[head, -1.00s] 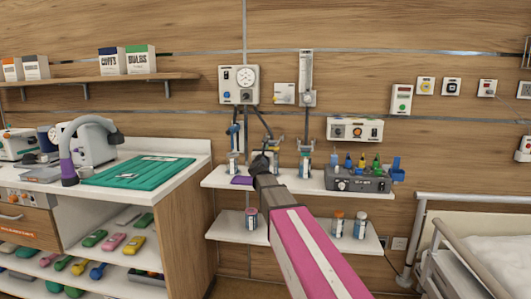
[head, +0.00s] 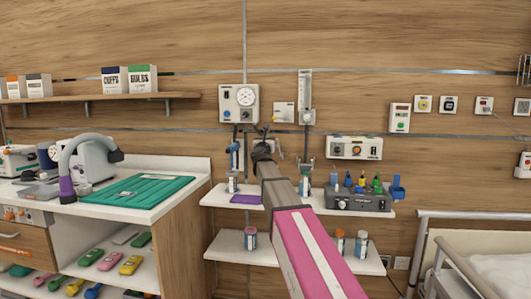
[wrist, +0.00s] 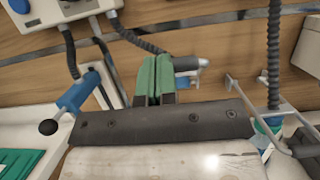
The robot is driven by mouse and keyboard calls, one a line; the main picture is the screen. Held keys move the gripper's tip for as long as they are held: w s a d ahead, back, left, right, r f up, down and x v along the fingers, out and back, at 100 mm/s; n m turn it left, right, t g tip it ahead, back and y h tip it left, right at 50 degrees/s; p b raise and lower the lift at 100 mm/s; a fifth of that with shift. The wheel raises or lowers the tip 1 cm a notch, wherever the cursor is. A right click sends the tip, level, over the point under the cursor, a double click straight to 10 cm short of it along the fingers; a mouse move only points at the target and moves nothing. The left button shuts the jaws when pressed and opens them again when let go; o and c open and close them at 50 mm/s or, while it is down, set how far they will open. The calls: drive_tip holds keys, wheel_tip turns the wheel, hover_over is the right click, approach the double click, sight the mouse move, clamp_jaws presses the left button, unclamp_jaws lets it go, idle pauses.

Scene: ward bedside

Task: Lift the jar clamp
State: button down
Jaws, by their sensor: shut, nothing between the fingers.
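My gripper (head: 262,147) is at the end of my raised pink and grey arm, in front of the wall above the bedside shelf. In the wrist view its green fingers (wrist: 157,80) are together, with nothing between them. A small grey and blue fitting (wrist: 187,64) shows just behind and right of the fingertips; I cannot tell whether they touch. A blue-handled holder (wrist: 76,98) is to the left of the fingers, apart from them; it also shows in the head view (head: 234,155). I cannot tell which part is the jar clamp.
The wall unit with a gauge (head: 239,103) hangs above, with dark hoses below it. The upper shelf (head: 218,197) holds a purple pad (head: 245,199) and a grey rack (head: 358,198). Small jars stand on the lower shelf. A counter is left, a bed (head: 470,245) right.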

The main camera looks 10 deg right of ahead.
drive_tip(key=w+d+r, duration=0.2)
drive_tip(key=w+r, duration=0.4)
drive_tip(key=w, duration=0.1)
drive_tip(key=shift+d+r, duration=0.15)
drive_tip(key=shift+r, duration=0.25)
idle(0.3)
drive_tip(key=s+a+r, duration=0.3)
drive_tip(key=s+r, duration=0.5)
drive_tip(key=s, duration=0.1)
drive_tip(key=shift+s, duration=0.35)
drive_tip(key=shift+a, duration=0.1)
